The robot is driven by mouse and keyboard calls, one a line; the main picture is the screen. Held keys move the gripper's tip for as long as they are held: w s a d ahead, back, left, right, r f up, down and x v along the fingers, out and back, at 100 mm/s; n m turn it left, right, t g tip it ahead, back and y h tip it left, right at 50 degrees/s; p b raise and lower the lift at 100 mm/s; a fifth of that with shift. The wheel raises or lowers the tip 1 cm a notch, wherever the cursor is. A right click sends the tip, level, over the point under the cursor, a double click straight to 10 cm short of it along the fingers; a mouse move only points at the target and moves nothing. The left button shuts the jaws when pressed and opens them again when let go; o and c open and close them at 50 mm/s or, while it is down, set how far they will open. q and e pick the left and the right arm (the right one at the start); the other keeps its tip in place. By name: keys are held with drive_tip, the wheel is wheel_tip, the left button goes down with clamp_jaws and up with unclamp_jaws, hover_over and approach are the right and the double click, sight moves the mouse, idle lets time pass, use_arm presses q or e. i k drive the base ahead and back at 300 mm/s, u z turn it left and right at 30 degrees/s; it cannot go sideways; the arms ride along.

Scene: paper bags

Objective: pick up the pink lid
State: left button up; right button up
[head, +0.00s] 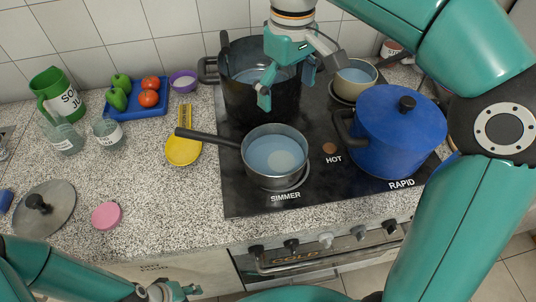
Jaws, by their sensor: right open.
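The pink lid (106,216) is a small round disc. It lies flat on the speckled counter at the front left, just right of a grey pot lid with a black knob (44,208). My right gripper (287,88) is open and empty, above the big black pot at the back of the stove, far to the right of the pink lid. My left gripper (180,292) is low at the bottom edge, in front of the counter, right of and below the pink lid. It is small and partly cut off, so its jaws are unclear.
A saucepan (275,155), a blue lidded pot (398,132) and the black pot (262,108) stand on the stove. A yellow spoon (184,150), clear jars (66,139), a green mug (58,94) and a blue tray (134,110) of vegetables are behind the pink lid. Counter around it is mostly free.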

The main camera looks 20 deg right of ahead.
sight(108, 216)
drive_tip(key=k, duration=1)
